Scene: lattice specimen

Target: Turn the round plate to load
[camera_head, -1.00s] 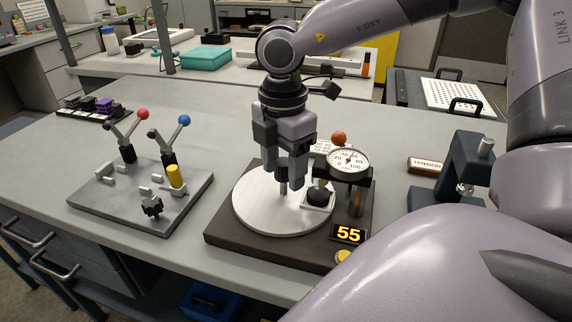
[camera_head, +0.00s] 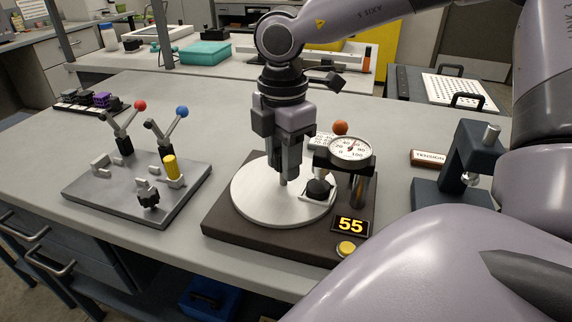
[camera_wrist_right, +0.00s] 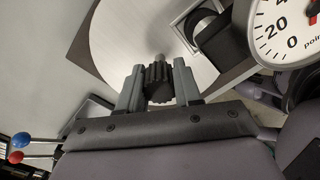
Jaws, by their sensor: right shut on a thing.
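The white round plate (camera_head: 255,206) lies on a dark base (camera_head: 225,232). My right gripper (camera_head: 285,176) points down over the plate, left of the dial gauge (camera_head: 350,150). A black dome (camera_head: 318,187) in a light square frame sits on the plate's right side, below the gauge. The display (camera_head: 350,225) reads 55. My left gripper is not in view.
A grey fixture plate (camera_head: 105,197) with red- and blue-knobbed levers and a yellow cylinder (camera_head: 171,167) stands at left. A yellow button (camera_head: 346,248) is at the base's front. A TENSION sign (camera_head: 428,158) and dark press (camera_head: 455,170) stand at right.

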